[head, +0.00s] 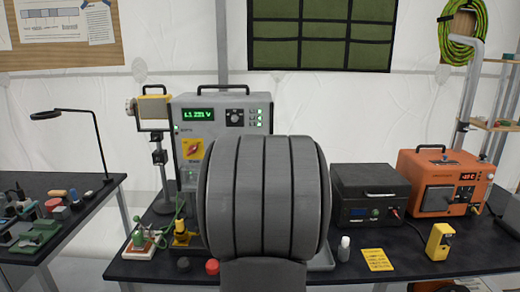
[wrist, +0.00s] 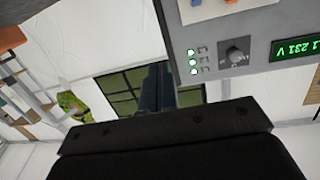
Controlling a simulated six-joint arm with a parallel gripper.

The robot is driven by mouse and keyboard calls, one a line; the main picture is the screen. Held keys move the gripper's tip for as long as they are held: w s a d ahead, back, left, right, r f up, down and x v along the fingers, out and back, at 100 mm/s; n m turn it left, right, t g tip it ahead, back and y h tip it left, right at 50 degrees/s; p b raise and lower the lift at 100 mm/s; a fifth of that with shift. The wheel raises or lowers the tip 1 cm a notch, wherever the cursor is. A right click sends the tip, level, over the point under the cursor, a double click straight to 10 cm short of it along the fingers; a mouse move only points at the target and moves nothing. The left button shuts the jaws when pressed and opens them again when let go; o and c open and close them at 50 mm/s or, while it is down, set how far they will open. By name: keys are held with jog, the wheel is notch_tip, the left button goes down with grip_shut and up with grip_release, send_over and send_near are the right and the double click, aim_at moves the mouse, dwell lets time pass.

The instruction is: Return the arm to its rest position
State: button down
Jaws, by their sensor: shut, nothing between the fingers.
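My gripper (wrist: 157,88) shows in the wrist view as dark, narrow fingers beyond a wide black housing. The fingers are shut and empty, and they point toward the green panel on the tent wall. In the head view a large grey ribbed part of my own arm fills the middle and hides the gripper and the bench behind it. The grey power cabinet (head: 232,113) with a green readout stands on the bench behind my arm. It appears upside down at the upper right of the wrist view (wrist: 222,38), apart from the fingers.
The black bench (head: 300,284) carries a dark grey box (head: 371,195), an orange unit (head: 437,182), a yellow meter (head: 440,241), a small bottle (head: 344,248) and a red knob (head: 212,267). A side table (head: 98,189) with a lamp is at left. A green cable coil (head: 463,32) hangs at upper right.

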jog(key=s+d+m+g+h, duration=0.1)
jog(key=s+d+m+h, duration=0.1)
jog(key=s+d, duration=0.5)
jog(key=s+d+m+g+h, duration=0.1)
jog(key=s+d+m+h, duration=0.1)
jog(key=s+d, duration=0.6)
jog(key=s+m, duration=0.1)
jog(key=s, duration=0.5)
jog(key=shift+d+f+g+h, duration=0.15)
jog(key=shift+g+h, duration=0.15)
jog(key=shift+h, duration=0.1)
